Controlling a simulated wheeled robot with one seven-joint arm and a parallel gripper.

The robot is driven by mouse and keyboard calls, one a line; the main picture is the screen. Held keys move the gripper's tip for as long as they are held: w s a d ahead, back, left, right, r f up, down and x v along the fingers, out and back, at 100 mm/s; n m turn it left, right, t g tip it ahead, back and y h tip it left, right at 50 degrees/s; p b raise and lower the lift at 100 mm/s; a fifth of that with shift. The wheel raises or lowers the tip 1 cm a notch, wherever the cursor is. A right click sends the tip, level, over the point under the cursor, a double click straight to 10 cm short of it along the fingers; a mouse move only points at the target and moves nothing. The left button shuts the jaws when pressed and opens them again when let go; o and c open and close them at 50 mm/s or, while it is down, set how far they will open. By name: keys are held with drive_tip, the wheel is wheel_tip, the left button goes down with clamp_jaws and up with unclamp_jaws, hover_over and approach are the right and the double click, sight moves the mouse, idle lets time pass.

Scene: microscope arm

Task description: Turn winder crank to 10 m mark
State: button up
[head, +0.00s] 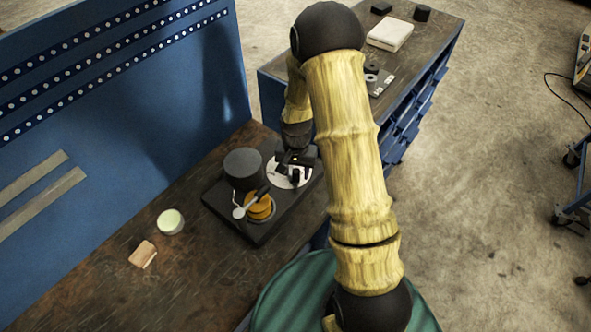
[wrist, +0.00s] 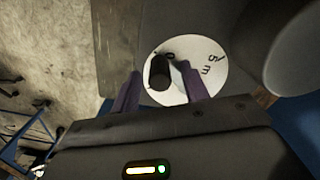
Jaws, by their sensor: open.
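The winder stands on a black base (head: 250,228) on the wooden bench, with a dark drum (head: 243,167) and an orange spool (head: 259,208). At its right is a white dial (head: 278,178), which fills the middle of the wrist view (wrist: 218,84). A dark upright knob (wrist: 160,72), which I take for the crank's handle, stands over the dial's left part. A "5 m" mark shows at the dial's right; another mark behind the knob is partly hidden. My gripper (wrist: 160,87) is open, its purple fingers on either side of the knob; I cannot tell whether they touch it.
A silver lever (head: 239,212) with a dark grip lies by the spool. A round pale-topped container (head: 170,222) and a tan block (head: 142,254) are on the bench at left. A blue pegboard (head: 120,120) rises behind. A second bench (head: 420,55) with small items stands beyond.

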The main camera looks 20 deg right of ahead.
drive_tip(key=shift+f, duration=0.35)
clamp_jaws()
drive_tip(key=shift+a+m, duration=0.2)
drive_tip(key=shift+m, duration=0.1)
